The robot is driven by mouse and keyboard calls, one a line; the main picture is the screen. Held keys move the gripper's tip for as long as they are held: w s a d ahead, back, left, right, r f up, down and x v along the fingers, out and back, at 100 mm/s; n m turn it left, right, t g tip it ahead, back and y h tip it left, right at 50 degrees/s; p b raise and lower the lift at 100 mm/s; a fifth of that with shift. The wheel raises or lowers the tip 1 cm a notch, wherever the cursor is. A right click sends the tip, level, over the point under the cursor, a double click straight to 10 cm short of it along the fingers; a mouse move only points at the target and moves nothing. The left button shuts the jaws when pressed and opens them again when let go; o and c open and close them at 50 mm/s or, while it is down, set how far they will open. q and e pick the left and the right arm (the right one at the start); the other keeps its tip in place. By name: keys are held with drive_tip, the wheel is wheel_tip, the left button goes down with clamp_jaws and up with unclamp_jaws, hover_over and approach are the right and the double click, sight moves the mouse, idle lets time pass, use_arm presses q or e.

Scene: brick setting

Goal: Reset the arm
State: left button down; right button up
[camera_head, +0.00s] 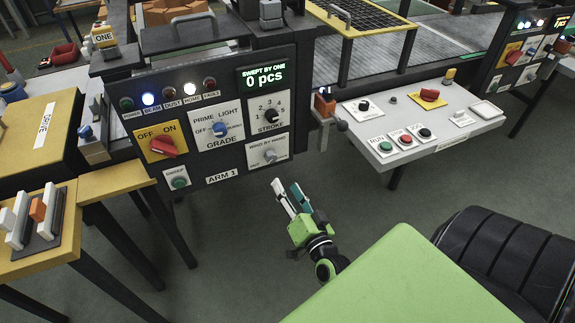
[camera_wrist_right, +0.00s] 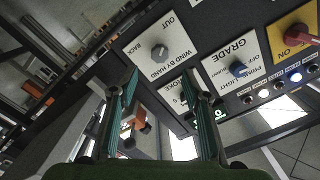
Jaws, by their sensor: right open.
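The ARM 1 control panel (camera_head: 205,165) faces me at the left centre in the head view. Its display (camera_head: 262,76) reads "SWEPT BY ONE 0 pcs". The blue BEAM lamp (camera_head: 148,99) and white HOME lamp (camera_head: 190,89) are lit; the FAULT lamp (camera_head: 209,84) looks dark. The panel carries a red OFF/ON switch (camera_head: 164,146), a blue GRADE knob (camera_head: 220,129), a black STROKE knob (camera_head: 271,116), a grey WIND BY HAND knob (camera_head: 269,155) and a green button (camera_head: 179,182). My right gripper (camera_head: 286,184) is open and empty, below and apart from the panel. The wrist view shows the grey knob (camera_wrist_right: 159,53) beyond its fingers.
A white console (camera_head: 440,128) with RUN and other buttons stands to the right. A small orange-topped device (camera_head: 324,102) sits between panel and console. A yellow-edged bench (camera_head: 42,240) with levers is at the left. Floor below the panel is clear.

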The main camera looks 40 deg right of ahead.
drive_tip(key=s+a+f+n+g+y, duration=0.1)
drive_tip(key=s+a+f+n+g, duration=0.2)
drive_tip(key=f, duration=0.7)
drive_tip(key=s+a+f+n+g+y, duration=0.25)
drive_tip(key=s+f, duration=0.25)
drive_tip(key=f, duration=0.5)
drive_tip(key=s+a+f+n+g+y, duration=0.15)
drive_tip(key=s+a+f, duration=0.25)
drive_tip(key=f, duration=0.5)
drive_tip(key=s+f+n+g, duration=0.2)
drive_tip(key=s+f, duration=0.3)
drive_tip(key=s, duration=0.4)
drive_tip(key=s+a+f+n+g, duration=0.1)
drive_tip(key=s+f+g, duration=0.3)
drive_tip(key=s, duration=0.6)
drive_tip(key=s+f+n+g, duration=0.3)
drive_tip(key=s+f, duration=0.4)
drive_tip(key=s, duration=0.3)
drive_tip(key=shift+a+f+h, duration=0.2)
drive_tip(key=shift+f+h, duration=0.1)
drive_tip(key=shift+f, duration=0.1)
drive_tip(key=shift+w, duration=0.1)
